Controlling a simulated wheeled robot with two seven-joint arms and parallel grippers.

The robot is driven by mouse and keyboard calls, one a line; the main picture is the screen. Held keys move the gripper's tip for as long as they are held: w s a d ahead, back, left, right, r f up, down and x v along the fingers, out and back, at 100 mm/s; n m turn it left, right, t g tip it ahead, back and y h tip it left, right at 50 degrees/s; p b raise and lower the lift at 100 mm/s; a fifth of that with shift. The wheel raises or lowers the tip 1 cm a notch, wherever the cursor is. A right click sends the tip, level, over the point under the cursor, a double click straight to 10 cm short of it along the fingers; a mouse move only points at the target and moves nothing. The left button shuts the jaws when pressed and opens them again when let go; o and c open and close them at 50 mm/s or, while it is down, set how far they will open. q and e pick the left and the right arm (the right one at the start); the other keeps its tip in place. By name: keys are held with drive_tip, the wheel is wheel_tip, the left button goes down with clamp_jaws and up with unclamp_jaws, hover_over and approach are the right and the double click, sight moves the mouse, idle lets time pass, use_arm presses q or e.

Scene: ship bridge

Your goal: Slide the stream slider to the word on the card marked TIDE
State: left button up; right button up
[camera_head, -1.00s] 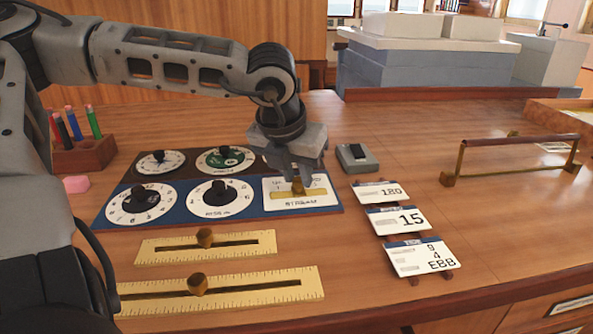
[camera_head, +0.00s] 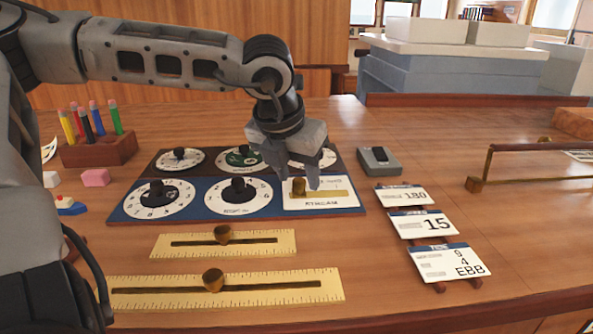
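The stream slider is a white plate (camera_head: 345,200) labelled STREAM, at the right end of the blue front panel. Its brass knob (camera_head: 299,187) stands near the left end of its brass track. My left gripper (camera_head: 299,180) points down over the plate, with its fingers apart on either side of the knob. A gap shows between the knob and the right-hand finger. The words above the track are partly hidden and too small to read. The TIDE card (camera_head: 447,263) is the nearest of three cards and reads 9, 4, EBB. My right gripper is out of view.
Dials (camera_head: 158,199) fill the rest of the panel. Two brass rulers with knobs (camera_head: 222,235) lie in front. A grey switch box (camera_head: 379,161) stands behind the cards. A pen block (camera_head: 97,149) is at left, a brass rail (camera_head: 530,149) at right.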

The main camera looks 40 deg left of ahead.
use_arm(q)
drive_tip(key=shift+r, duration=0.1)
drive_tip(key=v, duration=1.5)
drive_tip(key=shift+s+r+p, duration=0.25)
drive_tip(key=shift+r+p, duration=0.05)
drive_tip(key=shift+r, duration=0.05)
